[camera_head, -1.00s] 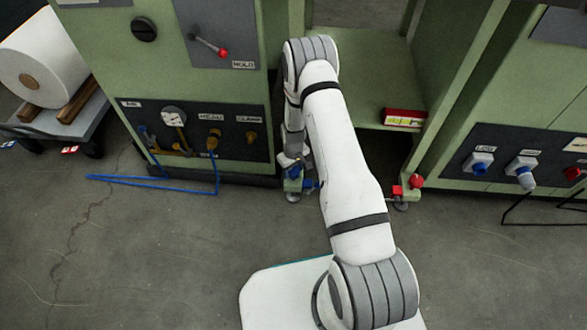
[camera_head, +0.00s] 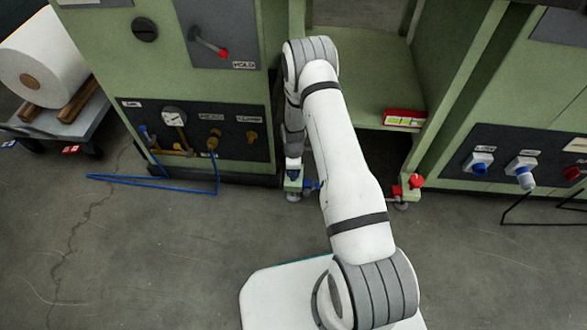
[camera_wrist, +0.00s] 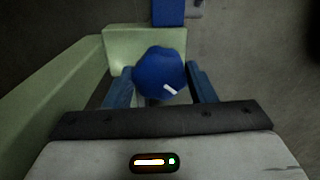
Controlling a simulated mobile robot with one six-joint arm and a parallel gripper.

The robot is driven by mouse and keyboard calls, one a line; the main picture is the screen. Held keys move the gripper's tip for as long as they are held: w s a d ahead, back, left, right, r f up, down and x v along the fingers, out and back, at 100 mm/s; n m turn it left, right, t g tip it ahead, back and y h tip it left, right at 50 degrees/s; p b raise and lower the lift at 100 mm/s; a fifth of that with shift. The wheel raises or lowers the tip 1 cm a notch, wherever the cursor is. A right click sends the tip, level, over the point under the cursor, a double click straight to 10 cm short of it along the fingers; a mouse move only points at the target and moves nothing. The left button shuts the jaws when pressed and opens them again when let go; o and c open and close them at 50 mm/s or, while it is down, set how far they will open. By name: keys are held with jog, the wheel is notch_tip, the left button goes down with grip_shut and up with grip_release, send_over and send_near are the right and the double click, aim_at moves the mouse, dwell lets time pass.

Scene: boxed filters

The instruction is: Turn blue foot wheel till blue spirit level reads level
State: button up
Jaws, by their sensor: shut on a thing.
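The blue foot wheel (camera_wrist: 158,72) is a dark blue lobed knob with a short white mark. It sits between the two blue fingers of my gripper (camera_wrist: 160,84) in the wrist view, which are shut on it. In the head view, the wheel (camera_head: 293,174) is a small dark blue patch under my wrist, at the foot of the green frame's left leg. A blue part (camera_wrist: 168,12) shows beyond the wheel. I cannot make out a blue spirit level or its reading; my arm hides part of the frame.
A red foot wheel (camera_head: 416,181) is at the frame's right leg. A red box with a yellow strip (camera_head: 404,119) lies on the green shelf. A blue hose (camera_head: 150,179) lies on the floor to the left. The concrete floor in front is mostly clear.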

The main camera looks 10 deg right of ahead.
jog(key=shift+n, duration=0.9)
jog(key=o, duration=1)
jog(key=shift+c, duration=0.2)
notch_tip(320, 180, up, 8)
jog(key=p, duration=0.3)
jog(key=shift+f, duration=0.1)
